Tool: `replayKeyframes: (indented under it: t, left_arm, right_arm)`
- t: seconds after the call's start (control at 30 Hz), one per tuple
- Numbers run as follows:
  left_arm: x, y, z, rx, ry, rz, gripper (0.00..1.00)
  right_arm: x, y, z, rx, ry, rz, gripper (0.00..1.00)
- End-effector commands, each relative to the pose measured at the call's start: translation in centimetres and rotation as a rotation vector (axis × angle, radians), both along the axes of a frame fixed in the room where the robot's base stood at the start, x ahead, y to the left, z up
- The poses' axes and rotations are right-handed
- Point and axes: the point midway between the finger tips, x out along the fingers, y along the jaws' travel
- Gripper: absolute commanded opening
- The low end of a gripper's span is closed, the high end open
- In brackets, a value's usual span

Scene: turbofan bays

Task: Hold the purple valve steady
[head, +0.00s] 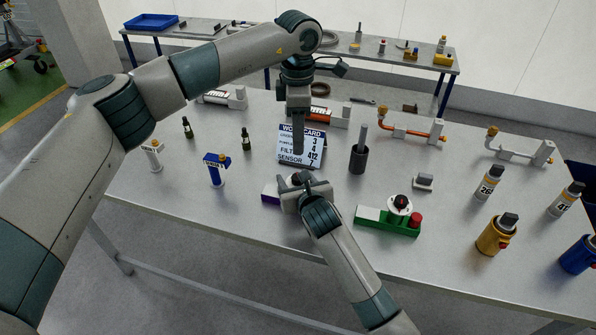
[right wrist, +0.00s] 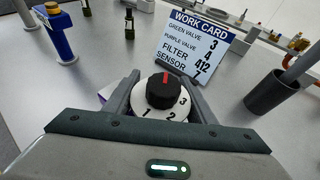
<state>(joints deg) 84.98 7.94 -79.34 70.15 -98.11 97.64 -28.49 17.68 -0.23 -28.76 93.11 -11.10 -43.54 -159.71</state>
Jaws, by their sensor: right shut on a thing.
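The purple valve (head: 270,196) sits on the table, mostly hidden behind my right gripper in the head view. In the right wrist view its white dial (right wrist: 150,112) shows the numbers 1, 2 and 3, and its black knob (right wrist: 168,88) has a red line. My right gripper (head: 300,181) is shut on the valve, with one finger on each side of the dial; it also shows in the right wrist view (right wrist: 163,100). My left gripper (head: 298,148) points down above and behind the valve, in front of the work card. Its fingers are seen edge-on, so their opening is unclear.
The work card (head: 312,142) stands behind the valve. A green valve (head: 390,221) with a red button is to the right. A dark cup (head: 358,157) stands behind it. A blue-topped post (head: 216,169) is to the left. Several bottles and canisters stand at the right.

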Motion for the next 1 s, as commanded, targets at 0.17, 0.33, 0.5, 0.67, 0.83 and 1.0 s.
replayKeyframes:
  t: [0.17, 0.33, 0.5, 0.67, 0.83, 1.0]
  left_arm:
    - [0.0, 0.0, -0.1, 0.000, 0.000, 0.001, 0.34]
    - [0.0, 0.0, -0.9, 0.000, 0.001, 0.002, 0.34]
    - [-0.1, 0.0, -2.7, 0.001, 0.003, 0.002, 0.34]
    - [-0.1, 0.0, -5.2, 0.001, 0.003, 0.001, 0.34]
    - [-0.1, 0.0, -8.1, 0.000, 0.004, 0.003, 0.34]
    - [-0.1, 0.0, -10.4, -0.001, 0.002, 0.003, 0.34]
  right_arm:
    - [0.0, 0.0, 0.0, 0.000, 0.000, -0.001, 0.17]
    - [0.0, 0.0, 0.0, 0.000, 0.000, -0.001, 0.17]
    - [0.0, 0.0, 0.0, 0.000, 0.000, -0.001, 0.17]
    - [0.0, 0.0, 0.0, 0.000, 0.000, 0.000, 0.17]
    - [0.0, 0.0, 0.0, 0.000, 0.000, 0.000, 0.17]
    - [0.0, 0.0, 0.0, 0.000, 0.000, 0.000, 0.17]
